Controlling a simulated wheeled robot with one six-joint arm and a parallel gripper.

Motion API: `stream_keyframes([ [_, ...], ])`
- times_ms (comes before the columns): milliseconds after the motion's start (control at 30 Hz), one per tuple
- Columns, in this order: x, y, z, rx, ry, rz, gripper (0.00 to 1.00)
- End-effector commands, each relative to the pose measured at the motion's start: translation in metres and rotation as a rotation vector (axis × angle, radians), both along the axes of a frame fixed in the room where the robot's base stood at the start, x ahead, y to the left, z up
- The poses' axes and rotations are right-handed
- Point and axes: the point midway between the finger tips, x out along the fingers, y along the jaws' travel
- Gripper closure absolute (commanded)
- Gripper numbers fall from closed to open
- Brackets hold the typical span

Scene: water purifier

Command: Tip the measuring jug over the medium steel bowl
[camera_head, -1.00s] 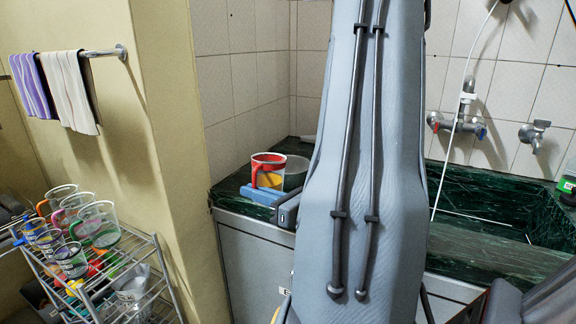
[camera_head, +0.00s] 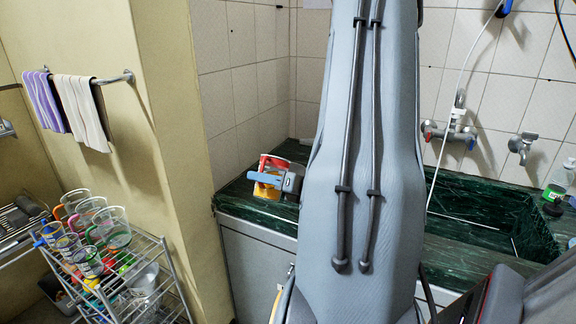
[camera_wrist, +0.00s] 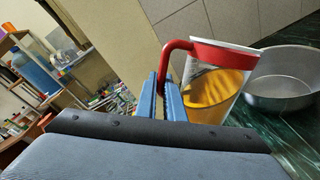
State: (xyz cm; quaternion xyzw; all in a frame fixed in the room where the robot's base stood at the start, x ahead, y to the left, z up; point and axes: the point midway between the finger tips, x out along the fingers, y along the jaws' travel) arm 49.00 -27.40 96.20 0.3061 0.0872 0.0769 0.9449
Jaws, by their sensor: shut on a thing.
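The measuring jug (camera_head: 273,162) is clear with a red rim, red handle and yellow-orange contents. It is at the left end of the counter in the head view, partly hidden behind my blue-fingered gripper (camera_head: 262,177). In the wrist view my gripper (camera_wrist: 171,85) is shut on the red handle of the jug (camera_wrist: 218,82), which looks tilted there. The steel bowl (camera_wrist: 283,82) sits on the counter just right of the jug, and the jug's upper right side overlaps its edge in that view. I see no liquid leaving the jug.
The dark green counter (camera_head: 240,203) meets a tiled wall behind and a yellow wall edge at left. A wire rack (camera_head: 160,290) with several other jugs stands at lower left. A sink (camera_head: 480,215) with taps is at right. My arm blocks the middle.

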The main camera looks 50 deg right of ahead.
Motion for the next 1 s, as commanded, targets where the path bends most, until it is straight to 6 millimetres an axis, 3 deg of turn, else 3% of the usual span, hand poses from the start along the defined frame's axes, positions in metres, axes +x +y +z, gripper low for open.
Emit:
stream_keyframes([
  [33, 0.0, -0.001, 0.008, 0.016, 0.004, 0.001, 1.0],
  [567, 0.004, -0.01, 0.025, 0.138, 0.051, 0.0, 1.0],
  [1000, 0.006, -0.015, 0.024, 0.226, 0.084, -0.001, 1.0],
])
